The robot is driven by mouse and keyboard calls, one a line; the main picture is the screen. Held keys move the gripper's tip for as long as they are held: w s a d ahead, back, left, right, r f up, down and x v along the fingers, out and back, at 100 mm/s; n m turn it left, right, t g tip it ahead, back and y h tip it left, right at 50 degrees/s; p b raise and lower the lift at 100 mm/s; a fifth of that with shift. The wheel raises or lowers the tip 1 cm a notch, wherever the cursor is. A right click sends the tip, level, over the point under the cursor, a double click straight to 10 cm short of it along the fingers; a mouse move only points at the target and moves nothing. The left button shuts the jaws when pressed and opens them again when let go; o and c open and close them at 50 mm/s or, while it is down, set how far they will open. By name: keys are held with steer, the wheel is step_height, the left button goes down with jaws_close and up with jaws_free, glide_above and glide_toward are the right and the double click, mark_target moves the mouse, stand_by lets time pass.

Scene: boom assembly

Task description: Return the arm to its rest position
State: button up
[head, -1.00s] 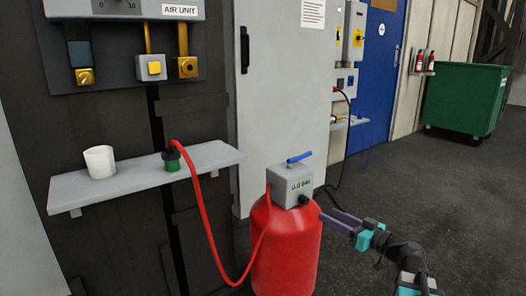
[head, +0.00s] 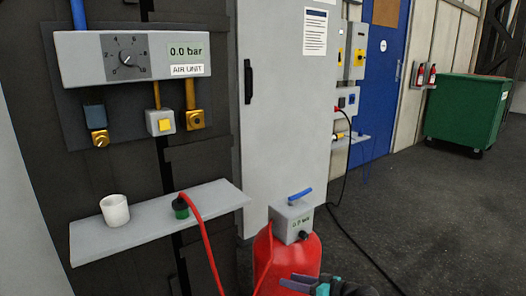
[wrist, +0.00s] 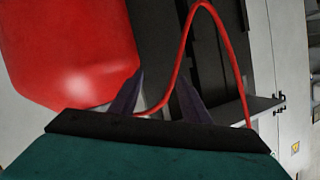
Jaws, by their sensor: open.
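My gripper (head: 300,284) shows at the bottom edge of the head view, in front of the lower part of the red tank (head: 276,258). Most of the arm is out of frame below. In the wrist view my gripper's two dark fingers (wrist: 158,95) stand apart with nothing held between them. The red tank (wrist: 70,50) fills the upper left there, and the red hose (wrist: 184,50) loops behind the fingers.
A grey shelf (head: 150,225) holds a white cup (head: 115,210) and a green-black hose connector (head: 181,207). The air unit (head: 130,58) reads 0.0 bar. The tank's grey valve box (head: 291,222) has a blue lever (head: 299,194). A green bin (head: 480,112) stands far right; floor before it is clear.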

steer(key=s+a+f+g+h+p, duration=0.25)
steer(key=s+f+g+p, duration=0.45)
steer(key=s, duration=0.5)
steer(key=s+a+f+g+h+p, duration=0.25)
steer(key=s+a+f+p, duration=0.2)
steer(key=s+p, duration=0.7)
steer(key=s+d+f+m+g+h, duration=0.2)
steer(key=s+d+m+h, duration=0.1)
steer(key=s+d, duration=0.3)
steer(key=s+d+f+m+g+h+p, duration=0.1)
steer(key=s+d+f+m+g+h, duration=0.1)
steer(key=s+d, duration=0.5)
steer(key=shift+s+d+f+m+h, duration=0.35)
steer(key=shift+s+m+h, duration=0.35)
steer(key=shift+s+h, duration=0.35)
steer(key=shift+a+g, duration=0.1)
steer(key=shift+g, duration=0.15)
